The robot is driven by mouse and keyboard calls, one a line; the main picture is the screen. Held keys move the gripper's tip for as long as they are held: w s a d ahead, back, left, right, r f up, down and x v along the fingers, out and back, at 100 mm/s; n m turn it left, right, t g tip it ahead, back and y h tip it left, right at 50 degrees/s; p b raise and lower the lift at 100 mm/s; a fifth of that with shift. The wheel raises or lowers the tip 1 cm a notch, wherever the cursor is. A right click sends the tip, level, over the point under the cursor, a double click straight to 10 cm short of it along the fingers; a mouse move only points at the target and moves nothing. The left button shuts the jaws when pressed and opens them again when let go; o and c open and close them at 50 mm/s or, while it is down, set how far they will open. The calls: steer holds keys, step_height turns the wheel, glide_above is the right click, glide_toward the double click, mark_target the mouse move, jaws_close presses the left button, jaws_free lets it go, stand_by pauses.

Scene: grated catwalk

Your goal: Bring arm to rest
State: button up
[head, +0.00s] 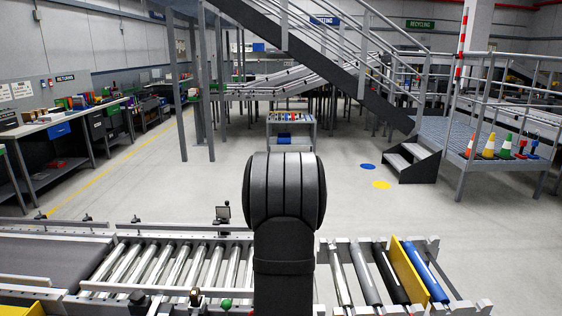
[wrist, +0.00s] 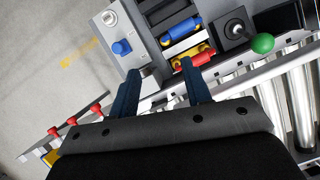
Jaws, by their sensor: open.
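My gripper (wrist: 160,68) shows in the wrist view with its two dark blue fingers spread apart. I see nothing held between them. The fingers point toward a grey control box with a blue knob (wrist: 121,47) and a tray holding blue, red and yellow parts. Whether the fingertips touch anything there I cannot tell. In the head view my dark arm rises in the middle, in front of the roller conveyor (head: 170,265), and my gripper is hidden.
A green ball-topped lever (wrist: 262,43) stands right of the fingers, beside metal rollers (wrist: 300,95). Red-topped pins (wrist: 72,120) line the rail at left. In the head view, a yellow plate (head: 419,272) stands among the rollers. Open floor (head: 170,190) lies beyond the conveyor.

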steer(key=shift+n+h, duration=0.3)
steer(key=shift+n, duration=0.6)
steer(key=shift+w+a+f, duration=0.1)
steer(key=shift+a+f, duration=0.15)
steer(key=shift+a, duration=0.85)
steer(key=shift+w+a+f, duration=0.1)
steer(key=shift+a+f, duration=0.1)
steer(key=shift+a, duration=0.85)
